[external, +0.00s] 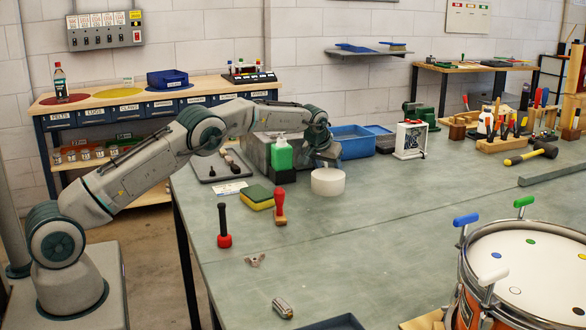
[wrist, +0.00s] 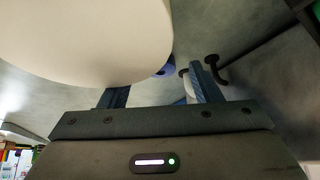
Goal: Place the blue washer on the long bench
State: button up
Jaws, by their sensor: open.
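My gripper (external: 326,160) is open over the large grey-green bench (external: 380,225), just above and behind a white round block (external: 328,181). In the wrist view the block (wrist: 85,40) fills the upper left, and my open fingers (wrist: 158,92) reach toward it. A small blue round piece (wrist: 168,69) shows between the fingers, partly hidden by the block; it may be the blue washer, but I cannot tell for certain. A blue disc (external: 496,255) also lies on the drum head among other coloured discs. Nothing is visibly held.
A green bottle (external: 282,157), a sponge (external: 257,198) and a red-handled stamp (external: 280,207) stand left of the block. A blue bin (external: 352,143) is behind my gripper. The drum (external: 530,280) is at front right. The bench's middle is clear.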

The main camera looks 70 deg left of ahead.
jog(key=shift+w+a+f, duration=0.1)
jog(key=shift+w+f, duration=0.05)
jog(key=shift+f, duration=0.15)
jog(key=c, duration=1.1)
jog(key=shift+c, duration=0.3)
